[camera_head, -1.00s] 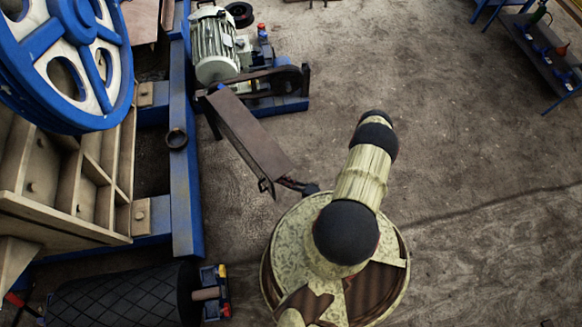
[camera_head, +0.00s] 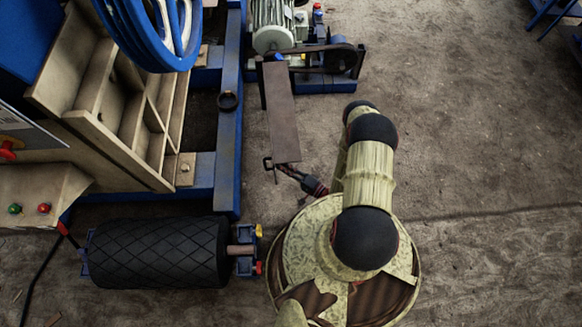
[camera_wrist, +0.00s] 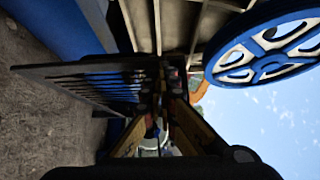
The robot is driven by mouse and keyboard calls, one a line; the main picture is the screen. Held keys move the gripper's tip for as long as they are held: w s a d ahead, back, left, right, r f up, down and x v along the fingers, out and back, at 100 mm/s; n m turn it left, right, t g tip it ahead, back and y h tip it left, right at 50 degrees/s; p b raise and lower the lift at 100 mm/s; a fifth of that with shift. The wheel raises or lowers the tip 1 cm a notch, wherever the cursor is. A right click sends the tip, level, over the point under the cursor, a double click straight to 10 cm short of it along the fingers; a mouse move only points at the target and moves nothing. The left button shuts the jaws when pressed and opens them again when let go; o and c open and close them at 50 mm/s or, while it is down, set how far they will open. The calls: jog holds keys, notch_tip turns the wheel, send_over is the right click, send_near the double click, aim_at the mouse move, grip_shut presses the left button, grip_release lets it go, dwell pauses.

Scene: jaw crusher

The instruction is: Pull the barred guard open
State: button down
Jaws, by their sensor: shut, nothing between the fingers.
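The barred guard (camera_head: 281,110) shows from above in the head view as a narrow brown plate. It stands swung out from the belt drive, its free end toward me. A small dark handle (camera_head: 267,163) sits at the left of that end. In the wrist view the guard (camera_wrist: 85,82) is a dark panel with parallel bars, left of the fingers. My gripper (camera_head: 287,171) is at the guard's free end, on its right side. In the wrist view the fingers (camera_wrist: 162,92) converge, shut and empty, beside the panel's edge. Whether they touch it, I cannot tell.
A motor (camera_head: 273,25) with a belt and pulley stands behind the guard. The crusher's blue frame (camera_head: 229,130) and blue flywheel (camera_head: 160,30) are at the left. A black ribbed roller (camera_head: 160,252) lies low at the left.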

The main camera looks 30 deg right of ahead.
jog(key=shift+w+a, duration=0.2)
jog(key=shift+a, duration=0.35)
jog(key=shift+w+a, duration=0.15)
jog(key=shift+a, duration=0.35)
